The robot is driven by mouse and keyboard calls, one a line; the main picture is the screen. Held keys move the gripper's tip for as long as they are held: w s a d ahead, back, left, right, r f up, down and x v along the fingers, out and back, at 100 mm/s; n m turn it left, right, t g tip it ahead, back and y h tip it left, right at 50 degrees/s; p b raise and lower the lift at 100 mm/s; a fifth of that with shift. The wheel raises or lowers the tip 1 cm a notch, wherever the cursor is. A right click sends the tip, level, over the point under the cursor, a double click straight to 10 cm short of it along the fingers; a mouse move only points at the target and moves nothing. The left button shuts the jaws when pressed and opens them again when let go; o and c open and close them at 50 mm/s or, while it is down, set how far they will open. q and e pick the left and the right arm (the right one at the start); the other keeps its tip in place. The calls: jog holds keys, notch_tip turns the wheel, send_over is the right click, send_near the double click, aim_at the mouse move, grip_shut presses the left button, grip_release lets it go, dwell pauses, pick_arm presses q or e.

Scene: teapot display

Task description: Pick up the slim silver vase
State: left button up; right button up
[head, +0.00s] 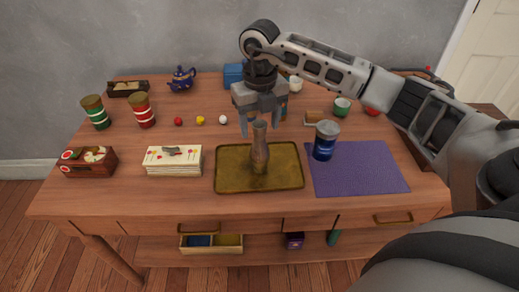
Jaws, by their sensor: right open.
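The slim silver vase (260,150) stands upright on a brown-gold tray (232,184) near the front middle of the table. My right gripper (262,128) is open and points down over the vase. Its fingers show to either side at about the height of the vase's top in the picture. I cannot tell whether the vase's neck is between the fingers or in front of them. My left gripper is not in view.
A stack of cards (173,161) lies to the left. A teapot (182,79), green tin (95,112), red tin (142,110) and small balls stand further back.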

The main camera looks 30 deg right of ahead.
aim_at(260, 135)
jog(key=f, duration=0.4)
jog(key=shift+w+d+f, duration=0.1)
jog(key=shift+w+f, duration=0.1)
jog(key=shift+f, duration=0.1)
jog(key=shift+c, duration=0.2)
grip_shut()
jog(key=shift+r, duration=0.1)
